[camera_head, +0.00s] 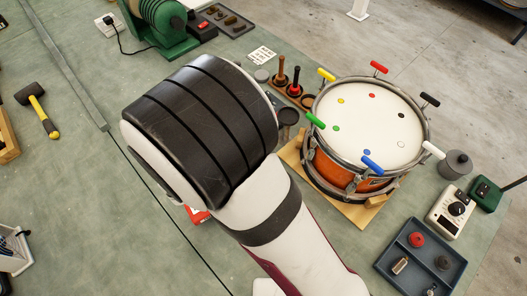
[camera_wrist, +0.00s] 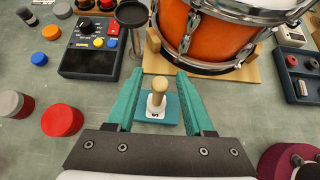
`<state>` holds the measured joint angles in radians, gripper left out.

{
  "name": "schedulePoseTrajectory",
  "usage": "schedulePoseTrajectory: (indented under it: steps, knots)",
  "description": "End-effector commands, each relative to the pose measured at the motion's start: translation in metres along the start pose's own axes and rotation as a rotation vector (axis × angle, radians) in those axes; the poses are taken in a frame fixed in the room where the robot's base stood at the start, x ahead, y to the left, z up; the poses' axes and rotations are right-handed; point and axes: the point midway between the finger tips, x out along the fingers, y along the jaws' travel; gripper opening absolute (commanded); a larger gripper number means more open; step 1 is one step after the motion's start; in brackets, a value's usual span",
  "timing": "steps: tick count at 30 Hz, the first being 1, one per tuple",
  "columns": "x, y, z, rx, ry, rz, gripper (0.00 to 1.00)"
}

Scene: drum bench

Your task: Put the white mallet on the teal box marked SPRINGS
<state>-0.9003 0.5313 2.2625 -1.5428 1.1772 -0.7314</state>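In the wrist view, the white mallet (camera_wrist: 157,95) has a pale wooden shaft, pointing up towards the camera, and a white lower part. It appears to stand on the small teal box (camera_wrist: 173,112), which shows a white label with a black letter, only partly readable. My gripper (camera_wrist: 162,74) has two teal fingers, one on each side of the mallet. They are spread, with a gap on both sides of the shaft, and hold nothing. In the head view my arm hides the mallet, the box and the gripper.
The orange drum (camera_head: 340,168) stands on a wooden board just beyond the box, with coloured pegs round its rim. A dark control box (camera_wrist: 90,47) is left of the fingers, a red-capped jar (camera_wrist: 62,120) nearer. A grey tray (camera_head: 420,258) lies at lower right.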

Motion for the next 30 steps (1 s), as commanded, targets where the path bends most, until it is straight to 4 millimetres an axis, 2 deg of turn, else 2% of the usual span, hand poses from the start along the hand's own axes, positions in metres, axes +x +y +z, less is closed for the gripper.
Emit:
schedulePoseTrajectory:
  steps: [5, 8, 11, 18, 21, 24, 26, 29, 30]
  knots:
    - [-0.001, 0.000, 0.001, 0.001, 0.000, 0.000, 0.52]
    - [-0.009, 0.001, 0.003, 0.002, 0.000, 0.004, 0.52]
    - [-0.030, 0.001, 0.003, 0.002, 0.000, 0.007, 0.52]
    - [-0.095, 0.001, 0.002, 0.001, 0.002, 0.006, 0.52]
    - [-0.112, 0.001, 0.003, 0.001, 0.001, 0.004, 0.52]
    - [-0.118, -0.003, 0.005, 0.025, 0.010, -0.013, 0.52]
    - [-0.111, -0.018, 0.017, 0.137, 0.046, -0.081, 0.52]
    - [-0.089, -0.075, 0.045, 0.580, 0.164, -0.338, 0.52]
    - [-0.085, -0.104, 0.051, 0.822, 0.211, -0.475, 0.52]
